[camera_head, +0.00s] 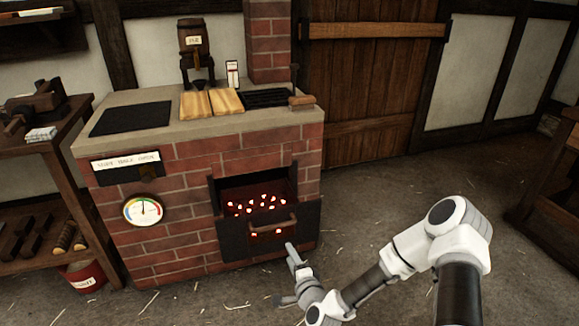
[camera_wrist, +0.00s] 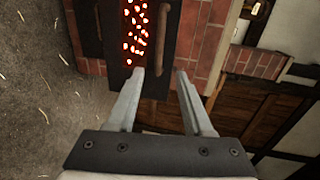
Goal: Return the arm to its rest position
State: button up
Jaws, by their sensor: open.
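My arm reaches in from the lower right of the head view, and my gripper (camera_head: 292,254) is in front of the brick stove (camera_head: 185,205), low near the firebox. In the wrist view my gripper (camera_wrist: 160,73) is open, with nothing between its fingers. The firebox door (camera_head: 275,240) has a bar handle, and red coals (camera_head: 258,203) glow behind it. In the wrist view the handle (camera_wrist: 162,50) shows just beyond the fingertips, apart from them as far as I can tell.
The stove top holds wooden boards (camera_head: 212,103), a dark grate (camera_head: 262,97) and a small barrel (camera_head: 194,38) on a stand. A workbench (camera_head: 45,140) with a red bucket (camera_head: 82,275) stands at left. A wooden door (camera_head: 365,80) is behind. The straw-strewn floor (camera_head: 420,190) at right is clear.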

jog(key=s+d+r+n+g+h, duration=0.1)
jog(key=s+d+r+n+g, duration=0.2)
jog(key=r, duration=0.4)
jog(key=s+d+r+n+g+h, duration=0.2)
jog(key=d+r+n, duration=0.1)
jog(key=r+n, duration=0.35)
jog(key=s+d+r+n+g+h, duration=0.1)
jog(key=s+d+r+n+g, duration=0.2)
jog(key=r, duration=0.4)
jog(key=s+d+r+n, duration=0.1)
jog(key=s+r, duration=0.3)
jog(key=s, duration=0.4)
jog(key=s+d+r+g, duration=0.1)
jog(key=s+d+r, duration=0.1)
jog(key=s+r, duration=0.4)
jog(key=s+d+r+n, duration=0.1)
jog(key=s+r, duration=0.2)
jog(key=s, duration=0.6)
notch_tip(320, 180, up, 22)
jog(key=p, duration=2.2)
jog(key=shift+w+r+h+p, duration=0.25)
jog(key=shift+w+h+p, duration=0.1)
jog(key=shift+w+h, duration=0.1)
